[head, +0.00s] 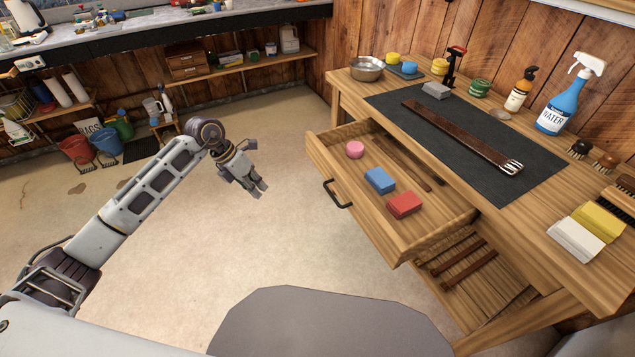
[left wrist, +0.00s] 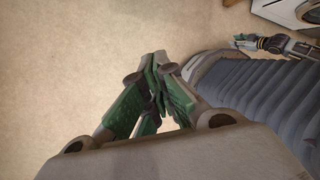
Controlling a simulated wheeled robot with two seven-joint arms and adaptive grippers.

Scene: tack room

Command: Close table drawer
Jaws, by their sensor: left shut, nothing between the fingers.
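The table drawer (head: 372,222) is pulled well out from the wooden table (head: 338,95) on the right in the head view. It has a dark handle (head: 336,195) on its front. Inside it lie a pink round piece (head: 355,149), a blue block (head: 380,180), a red block (head: 405,205) and dark strips. My left gripper (head: 257,190) is shut and empty, to the left of the drawer front and apart from the handle. Its closed fingers also show in the left wrist view (left wrist: 158,75). My right gripper is not seen in the head view.
On the tabletop lie a black mat (head: 450,150) with a brown strap (head: 455,132), a metal bowl (head: 367,69), a blue spray bottle (head: 562,110) and brushes. A lower shelf (head: 480,275) shows under the drawer. Open floor (head: 285,240) lies between my left gripper and the drawer.

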